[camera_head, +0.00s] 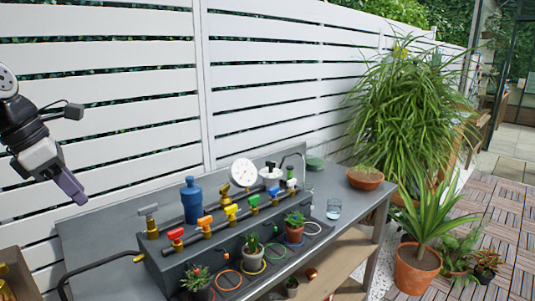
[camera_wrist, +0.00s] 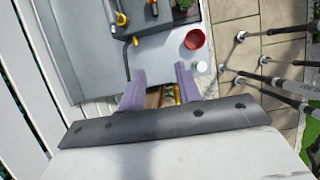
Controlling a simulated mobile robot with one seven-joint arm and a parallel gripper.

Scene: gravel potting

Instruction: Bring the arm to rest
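My gripper (camera_head: 72,190) is raised in the air at the left of the head view, beside the white fence and above the left end of the grey bench (camera_head: 95,240). In the wrist view, its two purple fingers (camera_wrist: 160,76) stand apart with nothing held between them. The gripper is clear of the bench and the things on it. The wrist view looks down past the fingers onto a grey surface and the paving.
Coloured valves on a grey block, a blue bottle (camera_head: 191,200), a white gauge (camera_head: 243,172) and small potted plants (camera_head: 294,226) crowd the bench. A glass (camera_head: 334,208) stands at its right. The wrist view shows a red-rimmed pot (camera_wrist: 195,39) and metal rods (camera_wrist: 285,84).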

